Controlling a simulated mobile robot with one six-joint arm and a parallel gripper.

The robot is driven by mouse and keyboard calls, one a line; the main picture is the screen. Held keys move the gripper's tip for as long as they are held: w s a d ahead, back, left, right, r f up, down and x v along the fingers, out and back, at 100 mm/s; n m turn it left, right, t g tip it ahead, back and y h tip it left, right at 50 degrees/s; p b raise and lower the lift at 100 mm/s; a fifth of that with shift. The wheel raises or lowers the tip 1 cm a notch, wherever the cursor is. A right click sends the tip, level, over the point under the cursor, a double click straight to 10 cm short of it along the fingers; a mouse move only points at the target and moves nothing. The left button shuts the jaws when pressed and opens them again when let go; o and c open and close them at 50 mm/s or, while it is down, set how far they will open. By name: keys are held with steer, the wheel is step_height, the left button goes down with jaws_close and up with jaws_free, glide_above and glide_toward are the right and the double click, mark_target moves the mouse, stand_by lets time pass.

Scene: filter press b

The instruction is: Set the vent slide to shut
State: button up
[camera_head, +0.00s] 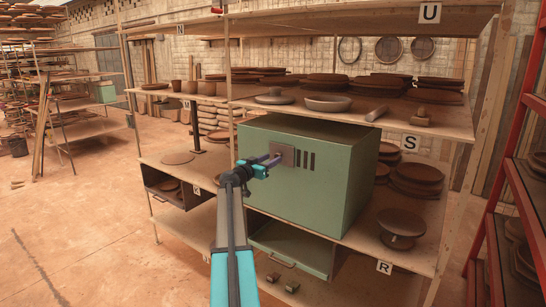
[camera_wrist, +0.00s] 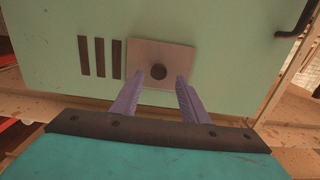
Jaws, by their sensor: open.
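The vent slide is a square grey-brown plate (camera_head: 282,154) with a dark round knob (camera_wrist: 159,71), on the front of a green cabinet (camera_head: 335,190). Three dark vertical vent slots (camera_head: 306,159) show uncovered beside the plate, to its right in the head view. In the wrist view, turned over, the slots (camera_wrist: 100,57) are left of the plate (camera_wrist: 175,55). My gripper (camera_wrist: 161,77) is open, its two purple fingertips on either side of the knob in the picture. Whether they touch it I cannot tell. The head view shows my gripper (camera_head: 273,161) in front of the plate.
A dark bent handle (camera_wrist: 299,20) stands out from the cabinet front, away from the slots. A shelf with pottery (camera_head: 328,103) runs above the cabinet. A green open tray (camera_head: 292,248) sits below it. A red rack (camera_head: 497,150) stands at the right.

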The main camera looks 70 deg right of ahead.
mark_target(276, 156)
steer(key=shift+p+x, duration=0.45)
steer(key=shift+x, duration=1.05)
jaws_close()
